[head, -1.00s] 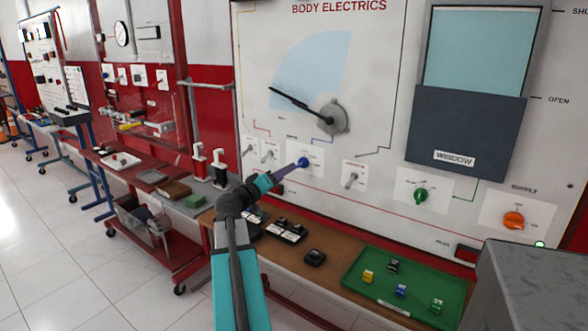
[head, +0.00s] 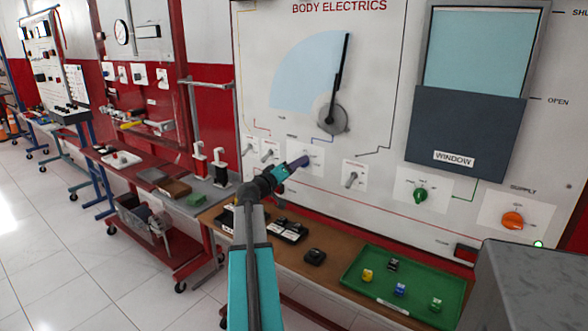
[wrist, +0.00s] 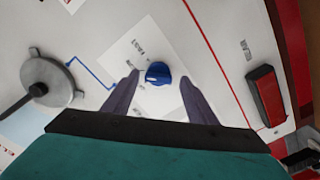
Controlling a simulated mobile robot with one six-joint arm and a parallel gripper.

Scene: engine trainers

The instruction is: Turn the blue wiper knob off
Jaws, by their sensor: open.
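The blue wiper knob (wrist: 158,73) sits on a white label plate on the panel in the wrist view. My gripper (wrist: 158,80) is open, with one finger on each side of the knob. A gap shows between each finger and the knob, so no grip is visible. The knob's pointer direction is too small to tell. In the head view my gripper (head: 305,160) is at the wiper plate (head: 311,169) and hides the knob. The black wiper arm (head: 342,75) stands nearly upright over the pale blue sector (head: 305,75), on its grey hub (head: 333,119).
Toggle switches flank the plate, one to its right (head: 350,180). Farther right are a green knob (head: 420,195) and an orange supply knob (head: 512,220), with a lit green lamp (head: 538,244). A green tray (head: 365,290) with small coloured parts lies on the bench below.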

